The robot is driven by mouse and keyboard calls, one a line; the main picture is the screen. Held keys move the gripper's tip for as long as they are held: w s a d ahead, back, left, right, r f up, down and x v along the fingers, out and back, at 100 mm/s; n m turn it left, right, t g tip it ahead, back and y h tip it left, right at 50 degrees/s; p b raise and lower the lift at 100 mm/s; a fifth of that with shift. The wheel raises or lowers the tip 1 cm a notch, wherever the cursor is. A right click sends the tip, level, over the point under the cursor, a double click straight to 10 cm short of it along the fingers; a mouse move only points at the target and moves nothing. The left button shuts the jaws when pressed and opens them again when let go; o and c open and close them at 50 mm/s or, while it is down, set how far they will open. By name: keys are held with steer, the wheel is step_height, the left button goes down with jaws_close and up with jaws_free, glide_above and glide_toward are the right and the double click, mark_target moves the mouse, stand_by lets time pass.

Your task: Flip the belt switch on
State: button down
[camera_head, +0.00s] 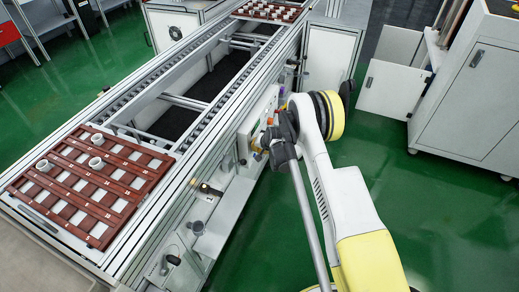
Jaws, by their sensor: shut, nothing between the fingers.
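A pale control panel (262,107) with small coloured controls is on the conveyor's right side. The belt switch cannot be told apart from the other controls at this size, and my arm covers part of the panel. My gripper (267,141), dark and small in the picture, is at the panel's front, at the end of my white and yellow arm. It is shut with nothing held. I cannot tell whether its tips touch a control.
The conveyor (203,85) runs from lower left to the top. A red-brown tray (88,183) with several white pots lies at its near end, another tray (268,11) at its far end. A grey cabinet (470,95) stands right. Green floor is clear between.

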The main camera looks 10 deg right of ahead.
steer(key=shift+a, duration=0.25)
steer(key=shift+w+r, duration=0.1)
steer(key=shift+r, duration=0.1)
steer(key=shift+w+a+r, duration=0.1)
steer(key=shift+r, duration=0.55)
